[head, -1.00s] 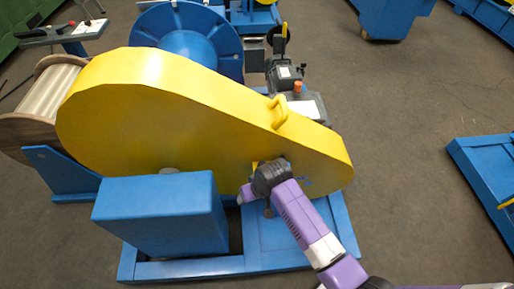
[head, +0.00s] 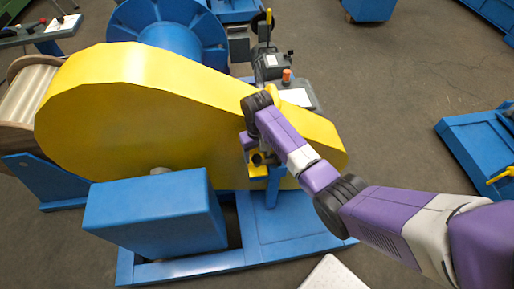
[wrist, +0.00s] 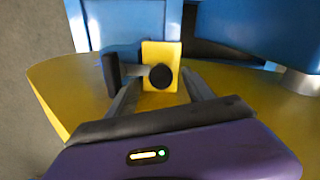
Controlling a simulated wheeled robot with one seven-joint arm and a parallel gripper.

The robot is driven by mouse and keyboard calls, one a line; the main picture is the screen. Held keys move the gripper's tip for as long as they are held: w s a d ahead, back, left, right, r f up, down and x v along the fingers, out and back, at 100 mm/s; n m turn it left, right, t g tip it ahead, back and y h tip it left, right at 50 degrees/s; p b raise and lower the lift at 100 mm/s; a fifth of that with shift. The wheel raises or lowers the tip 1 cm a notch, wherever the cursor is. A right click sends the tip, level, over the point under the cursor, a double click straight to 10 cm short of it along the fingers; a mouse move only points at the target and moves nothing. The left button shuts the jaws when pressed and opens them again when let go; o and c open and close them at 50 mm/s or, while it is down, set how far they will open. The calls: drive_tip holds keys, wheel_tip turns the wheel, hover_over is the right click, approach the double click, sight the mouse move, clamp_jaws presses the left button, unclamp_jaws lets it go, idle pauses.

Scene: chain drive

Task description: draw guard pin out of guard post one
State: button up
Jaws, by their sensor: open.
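The large yellow guard (head: 150,105) covers the drive. Low on its near face, a yellow plate (head: 257,171) sits at the top of a blue post (head: 272,190). In the wrist view a round black knob (wrist: 160,77), probably the guard pin's head, stands in front of the yellow plate (wrist: 160,53).
A grey bar with a black block (wrist: 111,72) lies left of the knob, close to my left finger. A blue box (head: 150,212) stands in front of the guard on the blue base frame (head: 290,225). Bare floor (head: 400,110) lies to the right.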

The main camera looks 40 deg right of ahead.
drive_tip(key=shift+f, duration=1.1)
clamp_jaws()
drive_tip(key=shift+r, duration=0.15)
wheel_tip(320, 180, up, 11)
drive_tip(key=p, duration=1)
drive_tip(key=shift+p, duration=0.35)
idle(0.3)
